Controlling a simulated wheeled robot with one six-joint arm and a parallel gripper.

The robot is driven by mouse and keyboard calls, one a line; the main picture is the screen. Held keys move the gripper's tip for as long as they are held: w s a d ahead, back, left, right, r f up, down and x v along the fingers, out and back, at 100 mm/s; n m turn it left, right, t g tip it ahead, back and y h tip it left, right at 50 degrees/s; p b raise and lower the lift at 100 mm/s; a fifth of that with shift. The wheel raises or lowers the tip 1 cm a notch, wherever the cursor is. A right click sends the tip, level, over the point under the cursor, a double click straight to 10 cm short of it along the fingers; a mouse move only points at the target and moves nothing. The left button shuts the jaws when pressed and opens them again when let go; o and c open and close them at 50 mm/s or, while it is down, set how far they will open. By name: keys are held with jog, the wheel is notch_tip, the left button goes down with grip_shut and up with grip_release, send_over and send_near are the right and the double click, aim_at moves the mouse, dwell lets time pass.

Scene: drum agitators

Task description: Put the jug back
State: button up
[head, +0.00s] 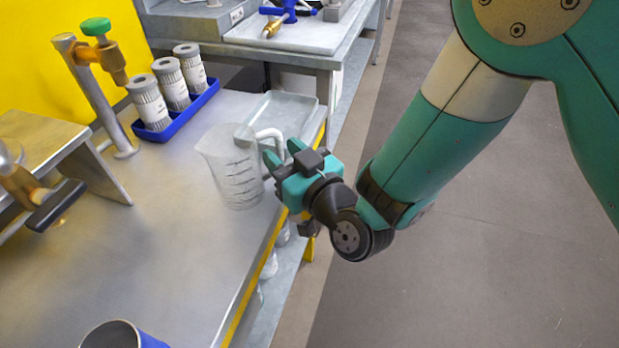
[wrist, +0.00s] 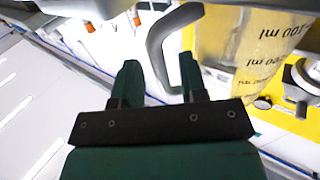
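The clear jug (head: 232,170) with dark scale marks is at the right side of the steel bench, near its yellow-edged front. Its handle (head: 268,138) faces my gripper. I cannot tell for sure whether its base rests on the bench. My gripper (head: 282,158) is at the handle side of the jug. In the wrist view my gripper (wrist: 158,72) has its two fingers apart, with the grey handle (wrist: 157,50) between them. I see no clear grip on it. The jug's wall with scale print (wrist: 265,50) shows at the right there.
A shallow clear tray (head: 287,112) lies behind the jug. A blue rack (head: 182,116) with several grey-capped cylinders stands at the back left. A pipe stand with green knob (head: 97,27) and a steel stand (head: 45,135) are left. A blue container (head: 122,336) is at the front.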

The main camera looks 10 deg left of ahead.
jog(key=p+v, duration=0.1)
jog(key=v, duration=1)
jog(key=shift+s+d, duration=0.1)
jog(key=w+d+r+m+g+h, duration=0.3)
jog(key=w+d+r+g+h, duration=0.15)
jog(key=d+h, duration=0.2)
jog(key=s+d+r+g+h, duration=0.3)
jog(key=s+d+r+g, duration=0.4)
jog(key=s+d, duration=0.5)
jog(key=shift+s+d, duration=0.15)
jog(key=shift+d, duration=0.4)
